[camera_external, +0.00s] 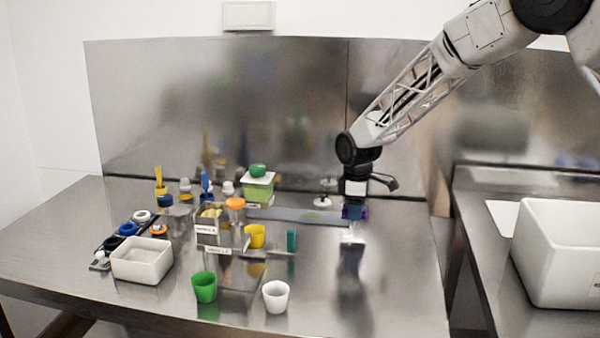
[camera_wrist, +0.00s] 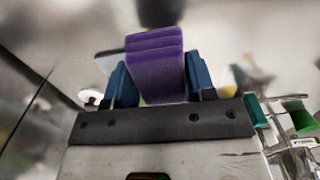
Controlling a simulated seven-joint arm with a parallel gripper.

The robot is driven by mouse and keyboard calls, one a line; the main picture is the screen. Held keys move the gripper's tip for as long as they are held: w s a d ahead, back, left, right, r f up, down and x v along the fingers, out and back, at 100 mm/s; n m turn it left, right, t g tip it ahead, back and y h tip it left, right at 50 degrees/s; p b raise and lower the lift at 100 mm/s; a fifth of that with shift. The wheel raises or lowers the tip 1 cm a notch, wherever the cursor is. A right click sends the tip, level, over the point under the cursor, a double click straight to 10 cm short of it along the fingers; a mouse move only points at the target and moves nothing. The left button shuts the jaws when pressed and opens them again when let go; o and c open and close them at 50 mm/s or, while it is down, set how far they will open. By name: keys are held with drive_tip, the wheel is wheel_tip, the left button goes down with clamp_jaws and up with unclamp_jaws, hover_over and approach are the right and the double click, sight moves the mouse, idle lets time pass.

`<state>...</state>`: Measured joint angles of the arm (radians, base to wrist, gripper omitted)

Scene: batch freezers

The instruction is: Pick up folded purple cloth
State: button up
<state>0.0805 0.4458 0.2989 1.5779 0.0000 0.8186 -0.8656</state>
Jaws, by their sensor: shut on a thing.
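The folded purple cloth (camera_wrist: 155,68) stands between the two blue fingers of my gripper (camera_wrist: 160,82) in the wrist view. Its folded layers show at the top edge. In the external view my gripper (camera_external: 355,211) points down above the right part of the steel table, shut on the cloth. Only a small purple edge of the cloth (camera_external: 364,212) shows there, beside the blue fingers. The cloth looks raised off the table, with a dark reflection below it.
A white cup (camera_external: 276,296), a green cup (camera_external: 204,287) and a yellow cup (camera_external: 255,236) stand left of my gripper. A white tub (camera_external: 142,260) is farther left. A large white bin (camera_external: 560,252) is on the right counter, across a gap. The table's front right is clear.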

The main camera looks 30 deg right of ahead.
drive_tip(key=shift+s+a+r, duration=0.1)
drive_tip(key=shift+s, duration=1.2)
drive_tip(key=shift+s+a+r, duration=0.1)
drive_tip(key=shift+s+r, duration=0.05)
drive_tip(key=shift+s, duration=1.2)
drive_tip(key=shift+s+a+r, duration=0.1)
drive_tip(key=shift+s, duration=1.2)
drive_tip(key=o, duration=0.4)
drive_tip(key=c, duration=0.3)
drive_tip(key=w+a+r, duration=0.1)
drive_tip(key=w, duration=0.8)
drive_tip(key=w+r, duration=0.2)
drive_tip(key=w, duration=0.8)
drive_tip(key=shift+a, duration=0.35)
